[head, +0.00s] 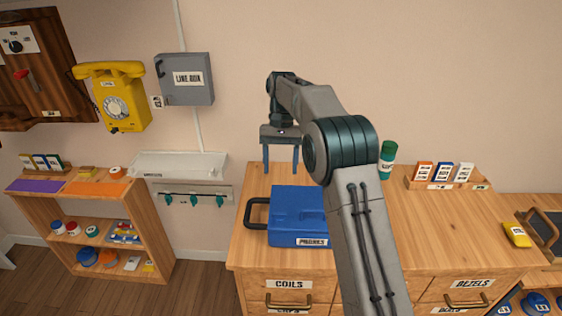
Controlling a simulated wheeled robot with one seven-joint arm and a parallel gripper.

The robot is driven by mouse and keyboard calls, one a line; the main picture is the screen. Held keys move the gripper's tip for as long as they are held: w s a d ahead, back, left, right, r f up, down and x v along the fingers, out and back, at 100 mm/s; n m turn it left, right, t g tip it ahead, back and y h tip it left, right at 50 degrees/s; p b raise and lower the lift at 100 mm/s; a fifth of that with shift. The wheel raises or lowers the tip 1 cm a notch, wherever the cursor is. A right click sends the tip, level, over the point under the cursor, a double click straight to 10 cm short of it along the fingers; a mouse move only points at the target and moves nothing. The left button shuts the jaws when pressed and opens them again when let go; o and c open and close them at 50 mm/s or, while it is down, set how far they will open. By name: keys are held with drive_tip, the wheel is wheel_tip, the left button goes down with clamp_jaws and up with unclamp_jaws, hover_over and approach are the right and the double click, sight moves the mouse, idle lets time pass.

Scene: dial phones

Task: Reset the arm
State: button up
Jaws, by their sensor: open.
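My gripper (281,168) hangs at the end of my raised arm in the head view, fingers pointing down. Its two blue-grey fingers are apart with nothing between them. It is above or behind the back left part of the wooden cabinet top (440,226); the exact depth is hard to tell. A blue case (297,207) with a dark handle lies on the cabinet top, lower in the picture than the fingers and apart from them. My forearm hides part of the cabinet.
A green bottle (387,158) and a wooden rack (450,180) of small boxes stand at the cabinet's back. A yellow dial phone (116,96) and a grey line box (185,79) are on the wall at left. A low shelf (95,225) stands below them.

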drive_tip(key=shift+r, duration=0.25)
drive_tip(key=s+d+r+t, duration=0.2)
drive_tip(key=s+d+r, duration=0.25)
drive_tip(key=s, duration=0.25)
drive_tip(key=s+d+r+t, duration=0.2)
drive_tip(key=s+d+r, duration=0.25)
drive_tip(key=s, duration=0.25)
drive_tip(key=s+d+f+t, duration=0.1)
drive_tip(key=s+d+f, duration=0.2)
drive_tip(key=s, duration=0.6)
drive_tip(key=s+d+f+t, duration=0.2)
drive_tip(key=s+d+f, duration=0.1)
drive_tip(key=s, duration=0.6)
drive_tip(key=shift+d+f+n+t, duration=0.2)
drive_tip(key=shift+f+n+t, duration=0.1)
drive_tip(key=shift+s, duration=0.1)
